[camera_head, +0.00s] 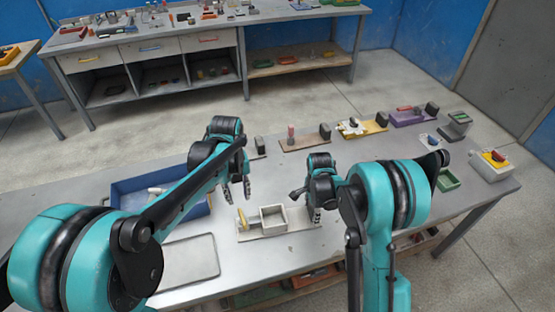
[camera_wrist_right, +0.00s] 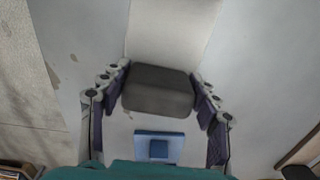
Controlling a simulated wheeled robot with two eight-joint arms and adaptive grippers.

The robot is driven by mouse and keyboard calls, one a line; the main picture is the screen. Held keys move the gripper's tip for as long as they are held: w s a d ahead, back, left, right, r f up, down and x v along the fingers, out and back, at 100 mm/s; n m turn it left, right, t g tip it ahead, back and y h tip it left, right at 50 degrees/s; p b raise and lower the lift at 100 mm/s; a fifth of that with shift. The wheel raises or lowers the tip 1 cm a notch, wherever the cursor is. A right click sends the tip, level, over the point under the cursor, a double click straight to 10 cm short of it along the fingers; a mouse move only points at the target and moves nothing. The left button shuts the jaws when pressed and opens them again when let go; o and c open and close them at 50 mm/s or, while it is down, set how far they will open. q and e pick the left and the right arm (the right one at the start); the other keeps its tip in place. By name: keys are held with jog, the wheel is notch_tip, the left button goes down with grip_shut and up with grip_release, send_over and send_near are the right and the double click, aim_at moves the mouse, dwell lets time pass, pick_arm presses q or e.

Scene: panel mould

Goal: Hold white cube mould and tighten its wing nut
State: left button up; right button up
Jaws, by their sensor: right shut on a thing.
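The white cube mould (camera_head: 273,218) is an open-topped square box on a pale base plate (camera_head: 290,235) on the table. A yellow upright piece (camera_head: 242,219) stands at the plate's left end; I cannot tell if it is the wing nut. My left gripper (camera_head: 237,192) hangs open and empty above and behind that end. My right gripper (camera_head: 316,214) is at the plate's right end. In the right wrist view my right gripper (camera_wrist_right: 158,100) is shut on a dark grey block (camera_wrist_right: 158,90), with a finger on each side. The pale plate (camera_wrist_right: 172,30) runs away from the block.
A blue tray (camera_head: 125,188) lies behind my left arm, and a flat grey panel (camera_head: 190,262) lies at the front. Other moulds on coloured plates, such as a yellow one (camera_head: 365,129) and a purple one (camera_head: 410,118), line the table's back right.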

jog(key=o, duration=1.7)
jog(key=shift+c, duration=0.2)
notch_tip(320, 180, up, 12)
jog(key=shift+f, duration=0.25)
jog(key=shift+s+r, duration=0.1)
jog(key=shift+r, duration=0.25)
jog(key=s+d+r+n+t, duration=0.3)
jog(key=s+r+n, duration=0.3)
jog(key=s+r, duration=0.3)
pick_arm(q)
jog(key=s+a+r+n+t, duration=0.2)
jog(key=s+n, duration=0.6)
jog(key=n, duration=0.8)
jog(key=s+a+r+n+t, duration=0.2)
jog(key=s+n+t, duration=0.3)
jog(key=n, duration=1)
jog(key=s+a, duration=0.1)
jog(key=s, duration=0.2)
jog(key=shift+a+r+n+b, duration=0.25)
jog(key=shift+a+n+b, duration=0.05)
jog(key=shift+n, duration=0.1)
pick_arm(e)
jog(key=s+d+n+t, duration=0.3)
jog(key=s+n, duration=0.6)
jog(key=s, duration=0.3)
jog(key=shift+r+n+t, duration=0.15)
jog(key=shift+n+t, duration=0.15)
jog(key=shift+t, duration=0.3)
